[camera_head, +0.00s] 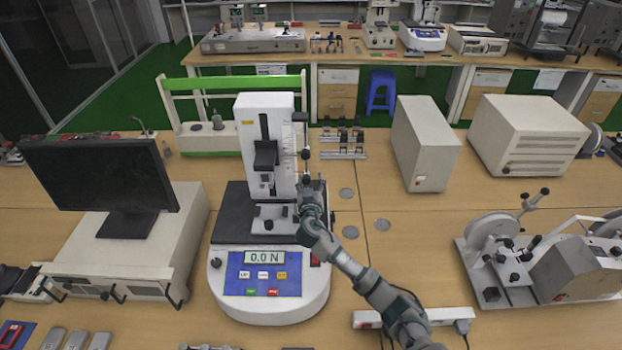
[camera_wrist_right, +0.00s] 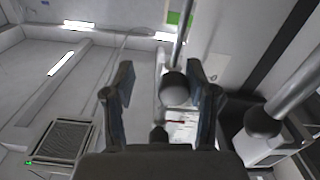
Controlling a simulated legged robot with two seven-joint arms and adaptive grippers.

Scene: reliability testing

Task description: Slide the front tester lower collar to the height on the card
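The front tester (camera_head: 265,150) is a white column on a rounded base with a blue panel reading 0.0 N. A thin rod runs along the column's right side, with a small dark knob-like part (camera_head: 305,154) on it, possibly a collar. My right gripper (camera_head: 311,186) is just below that part, at the column's right. In the right wrist view its two fingers (camera_wrist_right: 161,88) stand apart, with a rod's dark rounded end (camera_wrist_right: 173,88) between them; contact is not visible. I cannot make out the card's height mark.
A monitor (camera_head: 100,180) on a white box stands left of the tester. White cabinets (camera_head: 530,135) stand at the back right, and a wheeled machine (camera_head: 545,255) at the right. A power strip (camera_head: 415,317) lies in front.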

